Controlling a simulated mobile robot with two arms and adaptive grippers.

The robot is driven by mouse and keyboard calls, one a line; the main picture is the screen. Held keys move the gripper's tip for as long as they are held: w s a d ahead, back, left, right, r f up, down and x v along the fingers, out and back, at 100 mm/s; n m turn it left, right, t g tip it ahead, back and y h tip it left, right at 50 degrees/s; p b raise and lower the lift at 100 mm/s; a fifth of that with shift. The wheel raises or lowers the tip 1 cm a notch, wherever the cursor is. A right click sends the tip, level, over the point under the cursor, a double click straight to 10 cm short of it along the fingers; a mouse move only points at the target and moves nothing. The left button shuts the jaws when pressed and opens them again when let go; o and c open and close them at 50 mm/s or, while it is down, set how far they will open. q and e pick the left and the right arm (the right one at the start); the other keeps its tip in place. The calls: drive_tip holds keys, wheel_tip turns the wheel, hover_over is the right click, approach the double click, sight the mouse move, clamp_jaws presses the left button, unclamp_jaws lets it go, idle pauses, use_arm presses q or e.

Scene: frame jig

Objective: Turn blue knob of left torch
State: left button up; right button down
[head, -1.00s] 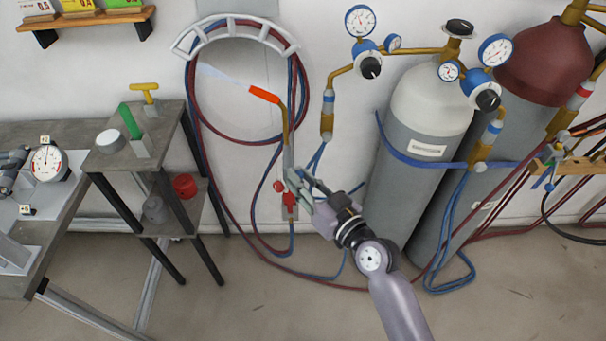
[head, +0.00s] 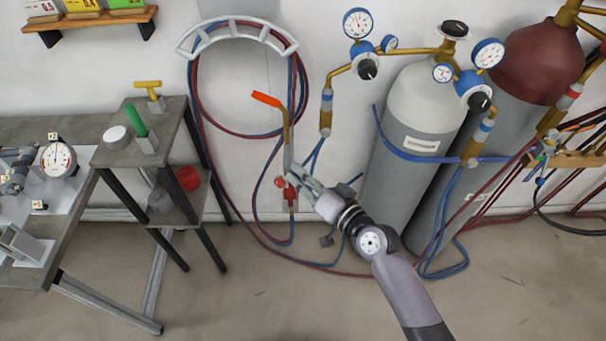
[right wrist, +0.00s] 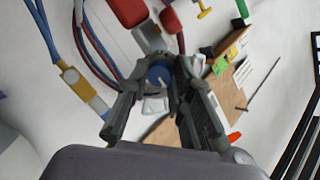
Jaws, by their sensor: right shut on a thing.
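The left torch (head: 286,130) hangs upright by the wall, with an orange tip (head: 266,99), a brass tube and a grey handle. No flame shows at its tip. A red knob (head: 280,183) sits low on it. My right gripper (head: 298,177) is at the torch's lower body and hides the blue knob in the head view. In the right wrist view the blue knob (right wrist: 158,73) lies between the fingers of my right gripper (right wrist: 157,82), which is shut on it. My left gripper is not in view.
Two gas cylinders, one grey-white (head: 405,160) and one with a dark red top (head: 540,60), stand to the right with gauges. Red and blue hoses loop on a wall holder (head: 236,30). A small side table (head: 115,155) stands left. The floor in front is clear.

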idle(0.4)
drive_tip(key=c, duration=1.4)
unclamp_jaws()
drive_tip(key=v, duration=1.2)
drive_tip(key=shift+f, duration=0.1)
